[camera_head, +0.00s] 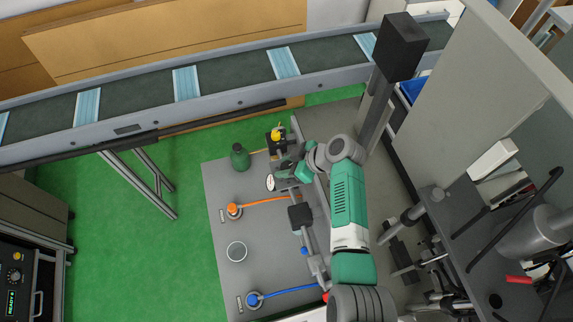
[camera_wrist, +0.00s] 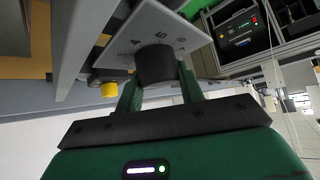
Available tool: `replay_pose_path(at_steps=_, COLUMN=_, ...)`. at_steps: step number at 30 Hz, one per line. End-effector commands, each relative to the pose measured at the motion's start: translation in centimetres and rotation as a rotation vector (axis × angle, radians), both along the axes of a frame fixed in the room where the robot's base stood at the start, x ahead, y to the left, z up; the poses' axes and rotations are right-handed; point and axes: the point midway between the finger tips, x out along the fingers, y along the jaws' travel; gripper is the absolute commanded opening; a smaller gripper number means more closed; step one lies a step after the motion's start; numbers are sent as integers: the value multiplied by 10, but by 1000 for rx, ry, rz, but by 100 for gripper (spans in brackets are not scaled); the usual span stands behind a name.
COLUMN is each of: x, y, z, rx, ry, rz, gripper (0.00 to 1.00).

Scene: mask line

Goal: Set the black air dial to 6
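The black air dial (camera_wrist: 155,66) is a round knob on a pale grey plate (camera_wrist: 172,22) with small markings around it. In the head view my gripper (camera_head: 286,172) is at the far right part of the grey panel, and the dial is hidden there.
A yellow button (camera_head: 276,135) sits just beyond my gripper; it also shows in the wrist view (camera_wrist: 108,90). A green bottle (camera_head: 240,157), an orange fitting (camera_head: 234,210) and a blue fitting (camera_head: 254,299) stand on the grey panel (camera_head: 220,190). The conveyor (camera_head: 232,82) carries several masks behind.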

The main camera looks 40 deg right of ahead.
Motion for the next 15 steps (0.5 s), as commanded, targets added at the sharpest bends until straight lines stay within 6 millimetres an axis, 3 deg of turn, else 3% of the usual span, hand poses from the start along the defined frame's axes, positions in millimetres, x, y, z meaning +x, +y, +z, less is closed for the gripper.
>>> replay_pose_path(at_steps=3, x=0, y=0, z=0, rx=1, ry=0, rz=1, gripper=15)
replay_pose_path(at_steps=15, x=-1, y=1, z=1, rx=0, ry=1, rz=-101, gripper=15)
